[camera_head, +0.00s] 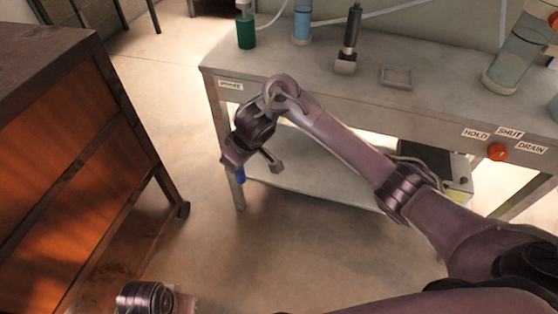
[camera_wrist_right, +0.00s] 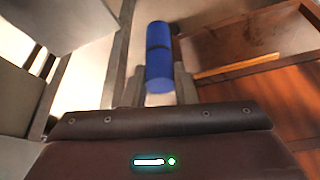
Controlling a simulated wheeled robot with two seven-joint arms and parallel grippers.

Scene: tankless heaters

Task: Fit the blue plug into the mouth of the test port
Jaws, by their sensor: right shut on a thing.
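The blue plug (camera_wrist_right: 158,55) is a blue cylinder with a dark band, held between the two fingers of my right gripper (camera_wrist_right: 157,88). In the head view, my right gripper (camera_head: 243,166) hangs in front of the bench's left end, below the level of its top. A little of the blue plug (camera_head: 240,175) shows below it there. The plug is in the air, apart from the bench. I cannot tell which fitting is the test port, and its mouth is not clearly visible. A part of my left arm shows at the bottom left, but its fingers do not.
The grey bench (camera_head: 440,95) carries a green bottle (camera_head: 245,30), a blue-filled cylinder (camera_head: 302,22), a black-handled tool (camera_head: 351,40), a small tray (camera_head: 397,76) and a large clear cylinder (camera_head: 515,55). An orange knob (camera_head: 497,152) is on its front. A wooden cabinet (camera_head: 70,160) stands left.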

